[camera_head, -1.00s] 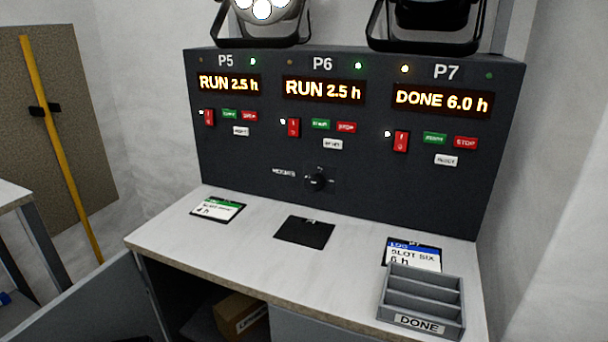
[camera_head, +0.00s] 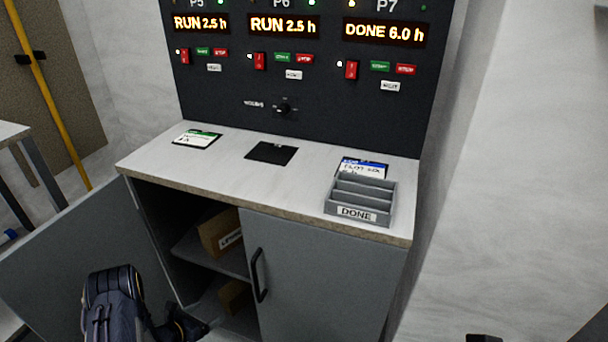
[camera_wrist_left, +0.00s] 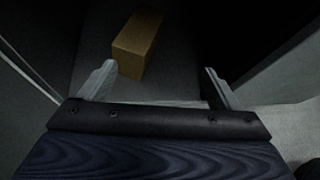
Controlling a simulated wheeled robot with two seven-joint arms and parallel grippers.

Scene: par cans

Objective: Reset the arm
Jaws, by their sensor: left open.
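My left arm comes in at the lower left of the head view, and its gripper (camera_head: 190,326) is low in front of the open cabinet. In the left wrist view the left gripper (camera_wrist_left: 158,88) has its two fingers wide apart with nothing between them. A brown box (camera_wrist_left: 138,44) lies beyond the fingertips on the cabinet floor; it also shows in the head view (camera_head: 234,296). A small dark part at the bottom right edge of the head view may be my right arm, but its gripper does not show.
The cabinet's left door (camera_head: 75,255) stands open; its right door (camera_head: 325,285) is shut. Another box (camera_head: 220,234) sits on the inner shelf. On the counter (camera_head: 225,160) are cards and a grey DONE tray (camera_head: 360,199). The control panel (camera_head: 310,100) stands behind.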

